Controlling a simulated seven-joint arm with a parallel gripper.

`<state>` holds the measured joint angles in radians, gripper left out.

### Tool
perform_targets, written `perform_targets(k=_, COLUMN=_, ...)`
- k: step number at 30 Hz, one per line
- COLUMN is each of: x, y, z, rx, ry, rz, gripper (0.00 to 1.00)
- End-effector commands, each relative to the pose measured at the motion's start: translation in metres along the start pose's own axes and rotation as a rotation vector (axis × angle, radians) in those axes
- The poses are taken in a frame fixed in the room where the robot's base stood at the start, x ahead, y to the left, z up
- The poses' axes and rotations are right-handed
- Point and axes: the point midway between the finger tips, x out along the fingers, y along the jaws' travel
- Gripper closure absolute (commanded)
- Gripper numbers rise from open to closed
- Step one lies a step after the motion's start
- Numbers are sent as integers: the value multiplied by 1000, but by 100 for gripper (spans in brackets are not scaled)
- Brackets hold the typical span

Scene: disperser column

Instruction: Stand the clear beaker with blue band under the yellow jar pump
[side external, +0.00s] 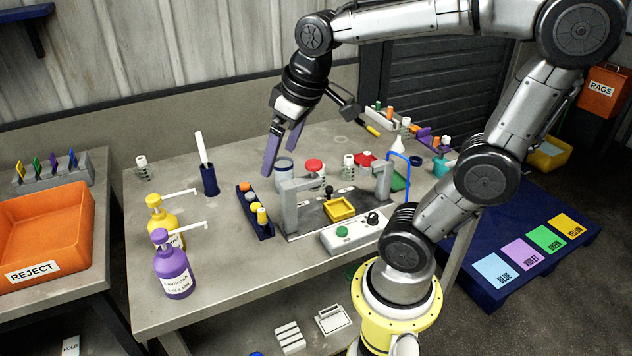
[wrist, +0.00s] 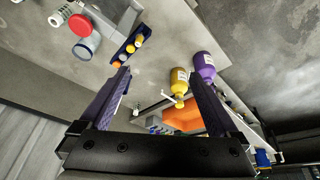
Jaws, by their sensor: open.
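The table under that spout looks bare. My gripper (side external: 281,155) is open and empty, above the table close to the beaker in the side view; its two purple fingers frame the wrist view (wrist: 158,82).
A purple pump jar (side external: 174,272) stands in front of the yellow one. A dark blue holder (side external: 209,182) with a white stick and a blue rack (side external: 255,218) of coloured pieces stand between jars and beaker.

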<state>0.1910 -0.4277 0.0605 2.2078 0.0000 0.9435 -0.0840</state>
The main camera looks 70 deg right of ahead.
Motion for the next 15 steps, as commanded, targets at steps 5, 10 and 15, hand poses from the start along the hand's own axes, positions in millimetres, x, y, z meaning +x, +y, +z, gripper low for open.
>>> perform_targets(k=5, x=-11, y=-29, z=57, rx=-65, ry=92, rz=-44, gripper=3)
perform_targets(k=10, x=-10, y=-38, z=83, rx=-88, ry=132, rz=-69, gripper=0)
perform_targets(k=15, x=-9, y=-39, z=88, rx=-91, ry=137, rz=-74, gripper=0)
